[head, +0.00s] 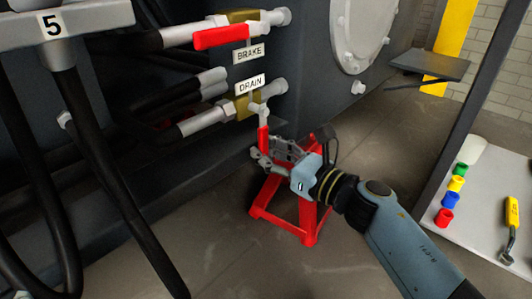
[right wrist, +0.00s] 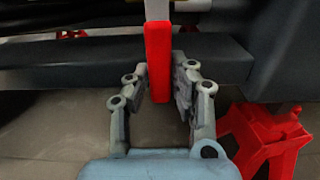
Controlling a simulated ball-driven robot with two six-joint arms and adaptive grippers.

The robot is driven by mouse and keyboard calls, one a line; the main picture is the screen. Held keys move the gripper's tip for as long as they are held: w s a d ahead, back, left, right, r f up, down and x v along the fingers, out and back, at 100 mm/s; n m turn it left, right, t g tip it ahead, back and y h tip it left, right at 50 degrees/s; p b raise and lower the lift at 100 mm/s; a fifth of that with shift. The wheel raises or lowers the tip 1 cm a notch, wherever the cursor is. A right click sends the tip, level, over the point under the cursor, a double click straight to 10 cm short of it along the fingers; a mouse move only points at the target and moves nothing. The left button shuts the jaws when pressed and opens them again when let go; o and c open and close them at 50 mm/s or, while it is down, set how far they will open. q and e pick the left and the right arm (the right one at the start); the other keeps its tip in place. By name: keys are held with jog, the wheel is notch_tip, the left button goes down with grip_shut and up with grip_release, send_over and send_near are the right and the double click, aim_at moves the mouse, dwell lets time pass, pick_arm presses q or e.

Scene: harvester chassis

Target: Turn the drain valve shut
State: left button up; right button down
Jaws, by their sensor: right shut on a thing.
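The drain valve (head: 244,106) sits on the lower pipe under the DRAIN label (head: 251,84). Its red handle (head: 263,138) hangs down, crosswise to the pipe. My right gripper (head: 270,157) is at the handle's lower end. In the right wrist view, the red handle (right wrist: 159,60) stands upright between the two fingers of my right gripper (right wrist: 162,88), which is shut on it. The fingers partly hide the handle's lower end in the head view. My left gripper is not in view.
The brake valve's red handle (head: 222,37) lies along the upper pipe. A red stand (head: 309,222) is on the floor below my gripper. Black hoses (head: 105,180) hang at the left. A grey table (head: 485,215) with coloured cups and a yellow-handled tool (head: 511,217) is at the right.

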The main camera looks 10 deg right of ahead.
jog(key=shift+d+f, duration=0.1)
jog(key=shift+f, duration=0.05)
jog(key=c, duration=1.1)
grip_release()
jog(key=shift+c, duration=0.2)
jog(key=v, duration=1.2)
